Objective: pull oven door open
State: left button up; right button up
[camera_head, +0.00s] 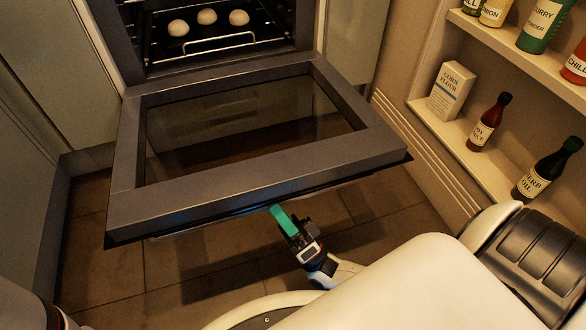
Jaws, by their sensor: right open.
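The oven door (265,182) is a grey frame with a dark glass pane. It is hinged at the bottom and swung far down, close to level, toward me. The oven cavity (215,35) behind it stands open. My right gripper (284,218) is just below the door's front edge, with a green fingertip showing; it is open and holds nothing I can see. I cannot tell whether it touches the door's underside. The door handle is hidden below the door. My left gripper is not in view.
Inside the oven a tray with a wire handle (207,44) bears three round pale buns. At right, shelves hold a corn flour box (452,91), a soy sauce bottle (488,122), a herb oil bottle (547,168) and jars above. Cabinet fronts flank the oven. Tiled floor lies below the door.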

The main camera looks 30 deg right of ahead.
jog(key=p+v, duration=0.1)
jog(key=v, duration=0.8)
jog(key=shift+s+p, duration=0.15)
jog(key=shift+p, duration=0.15)
jog(key=shift+f, duration=0.15)
